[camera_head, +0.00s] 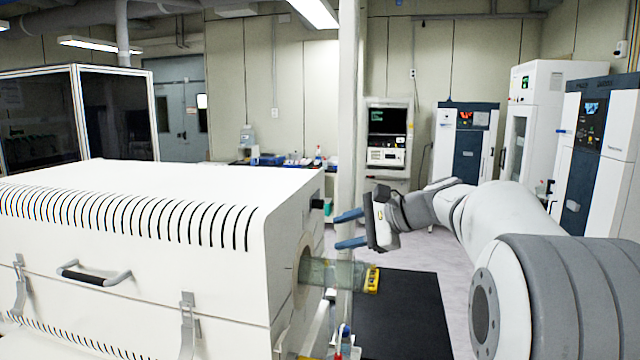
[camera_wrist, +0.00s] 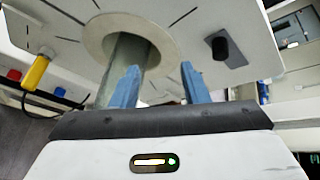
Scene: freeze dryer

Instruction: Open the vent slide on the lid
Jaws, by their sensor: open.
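A small black knob on a grey plate, which looks like the vent slide (camera_head: 318,203), sits high on the end face of the large white housing (camera_head: 180,185). In the wrist view the slide (camera_wrist: 218,47) is beyond my right fingertip, with the grey plate stretching beside it. My gripper (camera_head: 350,228) is open and empty, its two blue fingers pointing left at the end face. Its fingers (camera_wrist: 160,78) are apart from the knob, a short gap away. I cannot tell the slide's position along its plate.
A glass tube (camera_head: 330,273) sticks out of a round collar (camera_wrist: 130,38) in the end face, below my fingers, with a yellow fitting (camera_head: 372,279) at its outer end. A black mat (camera_head: 405,315) lies below. Cabinets stand at the back right.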

